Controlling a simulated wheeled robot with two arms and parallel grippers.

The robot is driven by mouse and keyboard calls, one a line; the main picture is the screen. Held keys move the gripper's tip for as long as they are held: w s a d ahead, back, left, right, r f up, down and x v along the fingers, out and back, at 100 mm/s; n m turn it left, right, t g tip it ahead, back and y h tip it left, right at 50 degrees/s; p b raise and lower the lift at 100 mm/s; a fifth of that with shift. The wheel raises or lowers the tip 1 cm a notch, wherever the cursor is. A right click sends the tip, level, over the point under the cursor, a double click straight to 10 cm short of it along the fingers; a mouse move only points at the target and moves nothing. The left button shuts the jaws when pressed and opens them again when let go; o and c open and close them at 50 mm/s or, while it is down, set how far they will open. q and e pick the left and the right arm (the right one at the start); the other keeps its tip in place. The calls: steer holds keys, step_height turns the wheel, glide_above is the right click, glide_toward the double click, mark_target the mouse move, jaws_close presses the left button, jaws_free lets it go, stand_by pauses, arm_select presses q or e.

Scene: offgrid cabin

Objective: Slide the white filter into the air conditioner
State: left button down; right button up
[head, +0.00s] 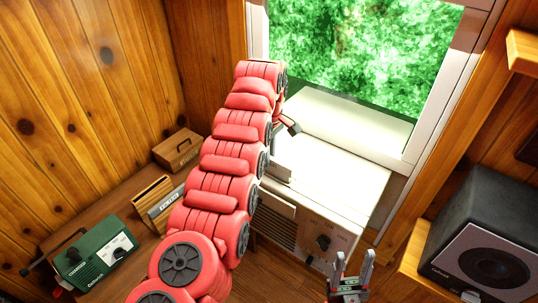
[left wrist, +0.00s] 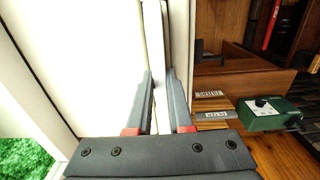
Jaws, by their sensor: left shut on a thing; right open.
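The white air conditioner (head: 345,185) stands below the window, its grille and knob panel facing the room. In the left wrist view its pale surface (left wrist: 95,55) fills the left. My left gripper (left wrist: 163,78) is shut on the white filter (left wrist: 155,45), a thin upright slab seen edge-on between its fingers. In the head view a thin light slab (head: 279,171), likely the filter, stands at the unit's left top edge, partly hidden by my red left arm. I cannot tell whether it is in a slot. My right gripper (head: 354,257) is open and empty in front of the unit.
A green device (head: 95,258) with a dial, a slotted wooden holder (head: 153,195) and a wooden box (head: 177,149) stand on the left bench. A dark speaker (head: 485,235) stands on the right. The window frame borders the unit behind.

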arm_select(q)
steer(key=shift+f+b, duration=0.8)
steer(key=shift+f, duration=0.4)
steer(key=c, duration=0.7)
jaws_free()
steer(key=shift+c, duration=0.2)
steer(key=shift+r, duration=0.4)
step_height(320, 180, up, 2)
steer(key=shift+a+r, duration=0.15)
steer(key=shift+r, duration=0.05)
step_height(320, 180, up, 14)
steer(key=p, duration=1.4)
